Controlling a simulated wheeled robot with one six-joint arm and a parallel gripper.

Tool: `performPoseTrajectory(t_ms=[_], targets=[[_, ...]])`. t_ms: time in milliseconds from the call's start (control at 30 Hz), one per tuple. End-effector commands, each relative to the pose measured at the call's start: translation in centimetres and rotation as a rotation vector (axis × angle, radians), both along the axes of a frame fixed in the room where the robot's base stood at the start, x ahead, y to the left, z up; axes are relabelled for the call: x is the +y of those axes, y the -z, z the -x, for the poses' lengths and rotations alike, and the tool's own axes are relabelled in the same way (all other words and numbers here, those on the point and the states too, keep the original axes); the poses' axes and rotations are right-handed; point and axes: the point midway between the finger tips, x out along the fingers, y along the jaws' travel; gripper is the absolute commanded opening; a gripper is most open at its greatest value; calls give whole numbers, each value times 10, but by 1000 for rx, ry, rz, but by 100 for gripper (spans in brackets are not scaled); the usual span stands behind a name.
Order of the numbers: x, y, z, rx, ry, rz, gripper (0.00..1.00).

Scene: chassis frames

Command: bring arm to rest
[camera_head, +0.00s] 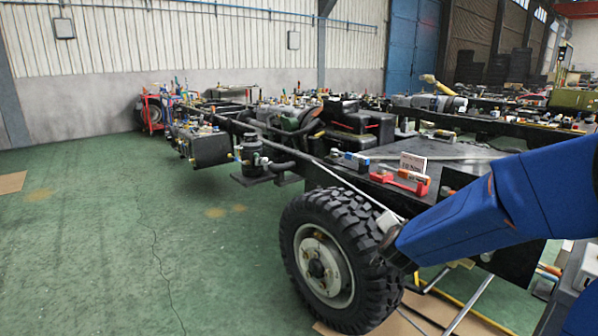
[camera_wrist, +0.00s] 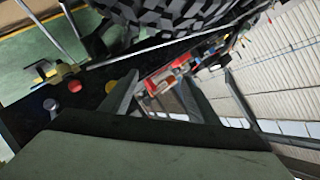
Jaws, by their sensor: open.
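My arm, in a blue cover (camera_head: 480,205), reaches in from the right in the head view. Its end is beside the large black tyre (camera_head: 335,260), near the chassis deck's front edge. In the wrist view my gripper (camera_wrist: 182,88) is open, with grey fingers apart and nothing seen held between them. Beyond the fingers are a red item (camera_wrist: 160,78) and the tyre tread (camera_wrist: 175,14). The fingertips are not clear in the head view.
The green floor (camera_head: 130,240) at left is mostly clear. Cardboard (camera_head: 455,318) lies by the wheel.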

Motion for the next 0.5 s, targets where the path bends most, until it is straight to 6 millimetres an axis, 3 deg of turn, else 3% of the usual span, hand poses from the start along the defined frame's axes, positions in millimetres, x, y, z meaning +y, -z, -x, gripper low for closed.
performPoseTrajectory(t_ms=[267,500], targets=[[37,-24,60,138,-270,45,55],[56,-28,132,285,-476,137,55]])
